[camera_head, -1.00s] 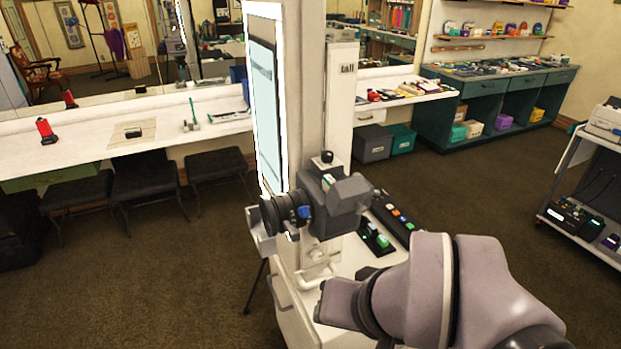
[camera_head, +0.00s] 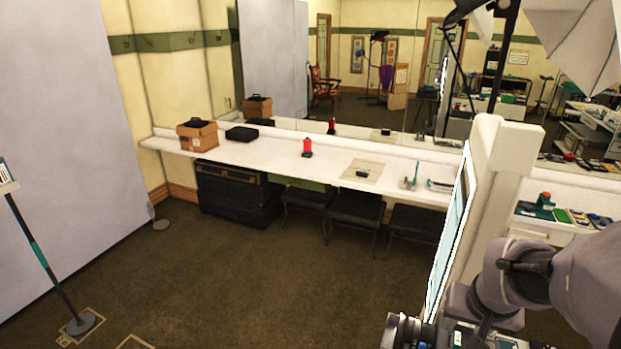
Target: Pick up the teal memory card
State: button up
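I cannot make out a teal memory card in the camera_head view. Part of my arm shows at the lower right, but no gripper fingertips can be seen. A black camera (camera_head: 405,332) with a large lens is cut off by the bottom edge, below a tall lit panel (camera_head: 450,240). Small pale and greenish pieces show to the right of the camera at the bottom edge, too small to identify.
A long white counter (camera_head: 270,158) runs along the mirror wall, with a brown box (camera_head: 197,134), a black case (camera_head: 241,133) and a red item (camera_head: 307,147). Black stools (camera_head: 355,209) stand below. A pole stand (camera_head: 42,255) is at left. The brown floor (camera_head: 240,270) between is clear.

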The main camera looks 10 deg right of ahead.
aim_at(458, 338)
jog(key=x, duration=0.8)
jog(key=shift+s+d+f, duration=0.15)
jog(key=shift+d+f, duration=0.2)
jog(key=shift+d, duration=0.1)
jog(key=shift+s+a+r, duration=0.15)
jog(key=shift+a, duration=0.05)
jog(key=shift+c, duration=0.7)
grip_shut()
